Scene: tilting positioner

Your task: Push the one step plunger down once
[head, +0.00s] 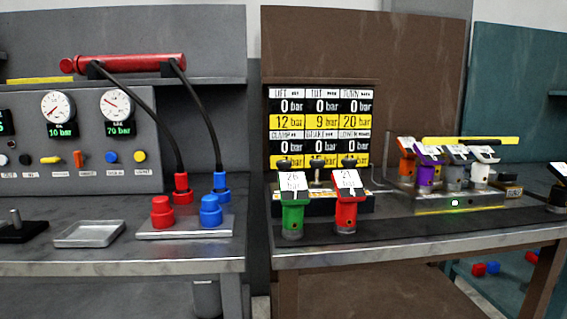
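No part in view carries a readable "one step" label, so I cannot tell which one is the plunger. Several small dark-topped metal stems, such as the middle stem (317,168), stand below the yellow and black bar display (320,121) on the brown bench. A dark piece with a white label (558,188) stands at the right edge, partly cut off. My gripper is not in view.
The grey bench holds a gauge panel (80,130), a shallow metal tray (90,234) and red and blue hose couplings (211,208). The brown bench holds green (292,214) and red (345,213) labelled units in front, and several labelled units on a metal block (425,204).

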